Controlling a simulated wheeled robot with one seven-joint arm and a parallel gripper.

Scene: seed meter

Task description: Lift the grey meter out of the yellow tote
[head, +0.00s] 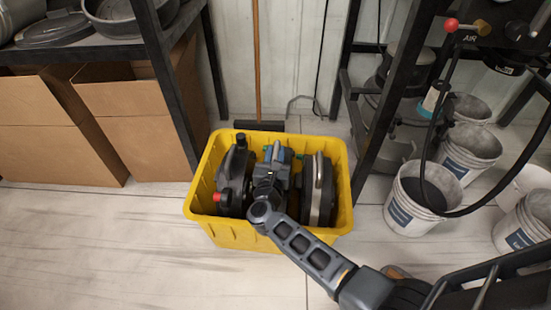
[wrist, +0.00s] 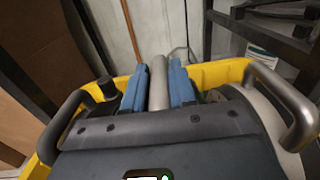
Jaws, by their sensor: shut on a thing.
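The yellow tote (head: 228,234) stands on the floor, with my arm reaching in from the lower right. My gripper (head: 278,152) is inside the tote between two other units. In the wrist view, its blue fingers (wrist: 158,80) are shut on both sides of a rounded grey bar, which appears to be the handle of the grey meter (wrist: 158,88). The meter's body is mostly hidden below my gripper. I cannot tell whether it is clear of the tote floor.
A dark unit with a red knob (head: 218,197) sits close on the left in the tote; a silver-banded unit (head: 319,190) sits close on the right. Shelf posts (head: 378,120) rise behind. White buckets (head: 412,218) stand right. Floor at left is clear.

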